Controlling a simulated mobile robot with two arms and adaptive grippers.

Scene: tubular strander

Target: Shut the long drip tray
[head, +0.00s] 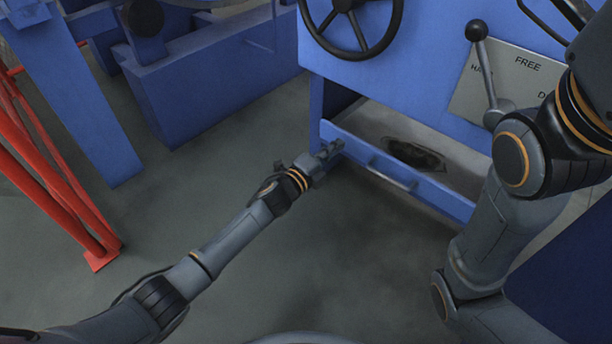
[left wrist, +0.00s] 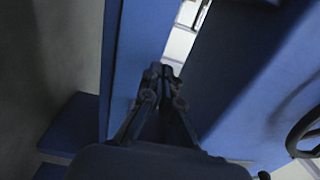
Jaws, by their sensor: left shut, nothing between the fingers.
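The long drip tray (head: 440,196) is a blue-fronted tray low under the blue machine cabinet, and it stands pulled out. Its pale inside shows behind the front, with a dark oily patch (head: 415,155) in it. A grey bar handle (head: 390,176) runs along the front. My left gripper (head: 333,148) is shut and empty at the left end of the tray front; I cannot tell whether it touches. In the left wrist view its closed fingers (left wrist: 162,76) overlap the edge of a blue panel (left wrist: 126,60). My right gripper is out of view; only its arm shows.
The blue cabinet (head: 400,90) carries a black handwheel (head: 352,25) and a lever (head: 487,70) by a grey label plate. A red frame (head: 45,165) stands at the left, blue machine parts (head: 205,85) behind. The grey floor before the tray is clear.

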